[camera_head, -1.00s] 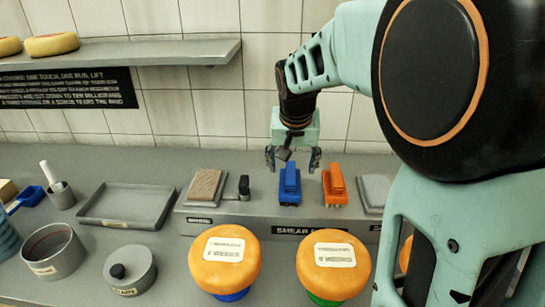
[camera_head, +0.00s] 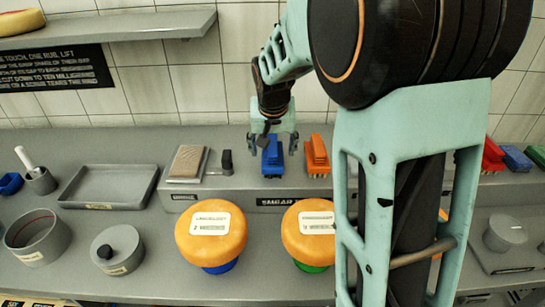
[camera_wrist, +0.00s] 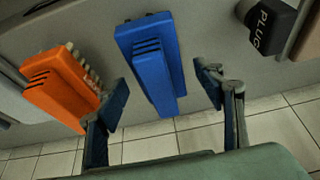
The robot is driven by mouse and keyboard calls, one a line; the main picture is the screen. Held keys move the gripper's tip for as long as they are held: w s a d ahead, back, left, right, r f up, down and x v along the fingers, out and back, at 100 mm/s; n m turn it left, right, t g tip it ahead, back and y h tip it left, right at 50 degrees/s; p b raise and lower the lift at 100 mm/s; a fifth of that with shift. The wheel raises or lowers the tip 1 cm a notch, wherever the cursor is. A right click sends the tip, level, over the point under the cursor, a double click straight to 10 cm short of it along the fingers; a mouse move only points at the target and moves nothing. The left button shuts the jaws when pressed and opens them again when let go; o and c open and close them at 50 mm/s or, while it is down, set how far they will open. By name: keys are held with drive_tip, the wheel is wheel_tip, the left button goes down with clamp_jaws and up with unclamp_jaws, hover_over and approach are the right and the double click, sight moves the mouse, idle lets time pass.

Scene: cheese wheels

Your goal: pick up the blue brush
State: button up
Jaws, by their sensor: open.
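The blue brush (camera_head: 272,156) sits on the grey raised block labelled as a smear station, left of an orange brush (camera_head: 317,154). In the wrist view the blue brush (camera_wrist: 151,62) lies between my two open fingers, with a gap on each side. My gripper (camera_head: 273,146) is open and empty, at the blue brush and just above or behind it in the head view. The wrist view shows my gripper (camera_wrist: 163,90) with the orange brush (camera_wrist: 60,88) beside its left finger. The blue brush's underside is hidden.
A black plug (camera_wrist: 265,27) stands right of the blue brush in the wrist view. A brown pad (camera_head: 187,163) lies farther left on the block. Two cheese wheels (camera_head: 211,233) (camera_head: 308,230) stand in front. A grey tray (camera_head: 108,185) is at left.

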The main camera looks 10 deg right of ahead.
drive_tip(key=shift+f, duration=0.15)
drive_tip(key=shift+c, duration=0.2)
drive_tip(key=c, duration=1.3)
drive_tip(key=shift+c, duration=0.2)
